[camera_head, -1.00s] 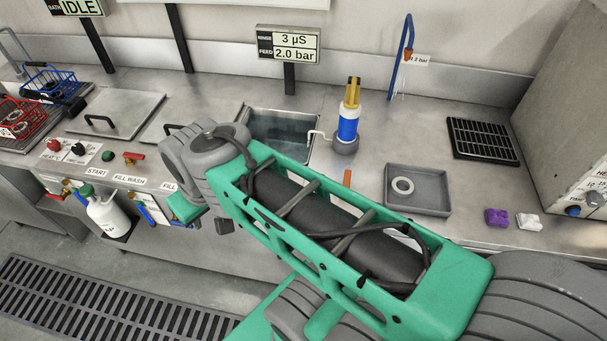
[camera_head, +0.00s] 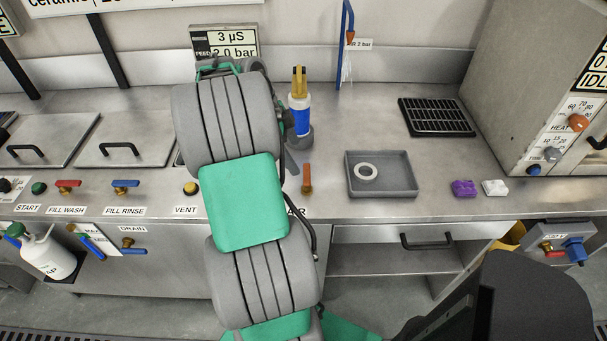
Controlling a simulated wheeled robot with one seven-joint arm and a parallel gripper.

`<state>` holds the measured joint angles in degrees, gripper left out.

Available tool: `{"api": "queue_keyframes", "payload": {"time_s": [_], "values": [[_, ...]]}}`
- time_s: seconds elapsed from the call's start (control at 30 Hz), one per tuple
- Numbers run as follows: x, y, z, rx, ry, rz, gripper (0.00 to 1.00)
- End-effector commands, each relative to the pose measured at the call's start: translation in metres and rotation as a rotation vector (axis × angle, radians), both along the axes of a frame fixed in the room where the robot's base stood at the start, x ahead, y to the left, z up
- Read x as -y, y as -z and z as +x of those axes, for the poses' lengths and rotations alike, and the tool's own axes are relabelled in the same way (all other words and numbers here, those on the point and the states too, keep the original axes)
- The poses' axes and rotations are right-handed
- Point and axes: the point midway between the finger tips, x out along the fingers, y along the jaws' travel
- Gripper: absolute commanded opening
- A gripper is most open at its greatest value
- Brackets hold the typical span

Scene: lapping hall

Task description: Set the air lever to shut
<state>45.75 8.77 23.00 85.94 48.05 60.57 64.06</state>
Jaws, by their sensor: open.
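An orange lever (camera_head: 307,178) stands at the front of the steel counter, just right of my arm. Its handle runs front to back, pointing away from the front edge. A label below it is mostly hidden by my arm; only its last letters show, so I read it as the air lever only tentatively. My arm rises across the middle of the view, left of the lever. My gripper cannot be made out; the arm hides that area. Small dark parts show between the arm and the lever, but I cannot tell what they are.
A blue-and-yellow bottle (camera_head: 300,115) stands behind the lever. A grey tray (camera_head: 408,190) with a pale ring (camera_head: 366,172) lies to its right. Left are a yellow vent knob (camera_head: 190,188), a blue rinse lever (camera_head: 125,184) and a red wash lever (camera_head: 67,185). A drawer handle (camera_head: 427,242) sits below.

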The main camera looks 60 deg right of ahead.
Motion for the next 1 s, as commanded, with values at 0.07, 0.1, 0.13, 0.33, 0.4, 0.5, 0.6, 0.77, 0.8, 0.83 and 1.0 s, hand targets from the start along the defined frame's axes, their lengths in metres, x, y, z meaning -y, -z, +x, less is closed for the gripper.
{"api": "queue_keyframes", "payload": {"time_s": [0.07, 0.1, 0.13, 0.33, 0.4, 0.5, 0.6, 0.77, 0.8, 0.83, 1.0], "values": [[0.003, 0.008, -0.006, -0.003, 0.019, -0.002, 0.99], [0.004, 0.013, -0.008, -0.002, 0.016, -0.002, 0.99], [0.005, 0.019, -0.01, -0.002, 0.016, -0.002, 0.99], [0.011, 0.053, -0.023, -0.001, 0.013, 0.0, 0.99], [0.013, 0.061, -0.026, 0.0, 0.012, -0.002, 0.99], [0.014, 0.067, -0.027, 0.001, 0.011, -0.003, 0.99], [0.015, 0.069, -0.028, 0.002, 0.009, -0.003, 0.99], [0.014, 0.068, -0.027, 0.002, 0.008, -0.003, 0.97], [0.014, 0.068, -0.027, 0.002, 0.008, -0.003, 0.93], [0.014, 0.068, -0.027, 0.002, 0.008, -0.003, 0.91], [0.014, 0.068, -0.027, 0.001, 0.007, -0.003, 0.77]]}}
